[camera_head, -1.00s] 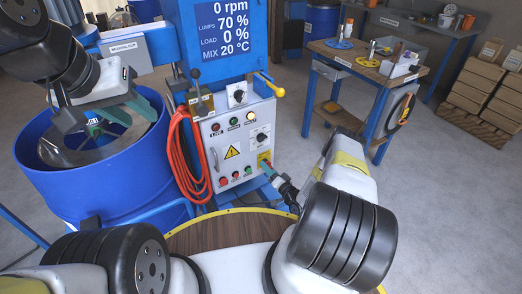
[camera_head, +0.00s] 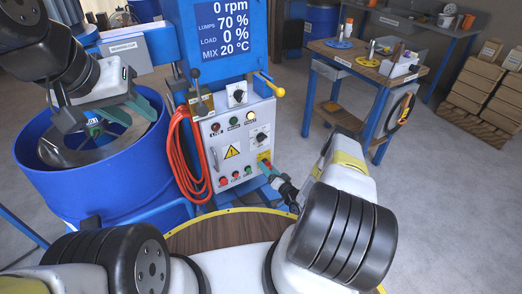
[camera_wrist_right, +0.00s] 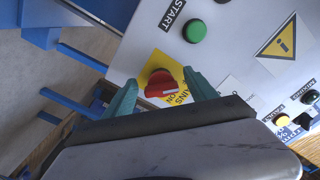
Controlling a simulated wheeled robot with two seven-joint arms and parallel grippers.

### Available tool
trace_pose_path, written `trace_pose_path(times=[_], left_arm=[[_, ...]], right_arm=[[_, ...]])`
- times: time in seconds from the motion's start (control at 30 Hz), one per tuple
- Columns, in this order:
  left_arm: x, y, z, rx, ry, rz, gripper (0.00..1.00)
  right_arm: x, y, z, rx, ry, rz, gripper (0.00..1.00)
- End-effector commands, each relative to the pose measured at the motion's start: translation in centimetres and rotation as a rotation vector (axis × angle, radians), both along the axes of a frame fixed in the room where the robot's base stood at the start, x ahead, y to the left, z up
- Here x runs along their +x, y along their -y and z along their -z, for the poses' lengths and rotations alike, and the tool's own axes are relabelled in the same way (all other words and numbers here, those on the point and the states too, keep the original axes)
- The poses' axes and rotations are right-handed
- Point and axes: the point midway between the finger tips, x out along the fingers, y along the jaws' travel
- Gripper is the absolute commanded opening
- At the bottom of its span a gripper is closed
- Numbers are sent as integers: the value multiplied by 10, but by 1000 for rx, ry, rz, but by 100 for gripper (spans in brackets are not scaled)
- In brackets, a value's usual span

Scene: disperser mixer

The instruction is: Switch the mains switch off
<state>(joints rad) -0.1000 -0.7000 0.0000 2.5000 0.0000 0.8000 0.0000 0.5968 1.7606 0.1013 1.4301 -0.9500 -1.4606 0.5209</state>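The mains switch is a red rotary knob (camera_wrist_right: 165,85) on a yellow plate marked MAINS, low on the right of the grey control panel (camera_head: 210,158). My right gripper (camera_head: 267,167) is at the switch. In the right wrist view its teal fingers (camera_wrist_right: 160,92) stand apart, one each side of the knob. My left gripper (camera_head: 118,118) is open and empty above the blue drum (camera_head: 105,190).
The green START button (camera_wrist_right: 195,31) is close to the switch. A yellow warning triangle (camera_head: 232,152) and a pale yellow lamp (camera_wrist_right: 283,120) are on the panel. A coiled orange hose (camera_head: 183,160) hangs at its left. A workbench (camera_head: 365,68) stands right, with clear floor before it.

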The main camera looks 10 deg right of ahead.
Motion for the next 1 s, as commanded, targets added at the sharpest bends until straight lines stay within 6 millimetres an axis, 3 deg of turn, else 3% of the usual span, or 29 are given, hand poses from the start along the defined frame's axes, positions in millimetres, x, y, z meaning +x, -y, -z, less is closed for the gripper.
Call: trace_pose_path(times=[0.27, 0.7, 1.0], left_arm=[[0, 0, 0, 0, 0, 0, 36], [0, 0, 0, 0, 0, 0, 36], [0, 0, 0, 0, 0, 0, 36]], right_arm=[[-1, 1, -1, 0, 1, 1, 65], [-62, 24, 0, 0, -1, 2, 65], [-73, 27, -1, 1, 2, 1, 65]])
